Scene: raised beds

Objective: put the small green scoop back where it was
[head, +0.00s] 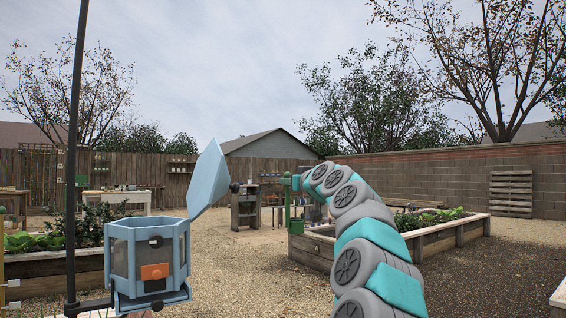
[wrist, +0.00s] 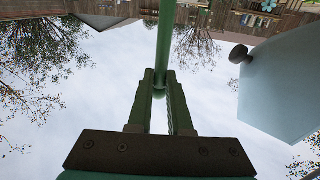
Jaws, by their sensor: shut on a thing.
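My gripper (wrist: 160,85) is shut on the green scoop (wrist: 165,40), whose slim green handle runs up between the fingertips in the wrist view. Its far end leaves the top of that picture, so the bowl is not seen. In the head view my gripper (head: 293,184) is small, at the end of my arm, held up in the air right of the blue feeder's raised lid. The scoop's former place cannot be told from these frames.
A light blue feeder (head: 117,255) with an orange front piece stands by a dark pole (head: 74,150). Its lid (head: 208,178) is tipped up and also shows close by in the wrist view (wrist: 285,90). A raised bed (head: 445,237) lies behind my arm. Gravel between is clear.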

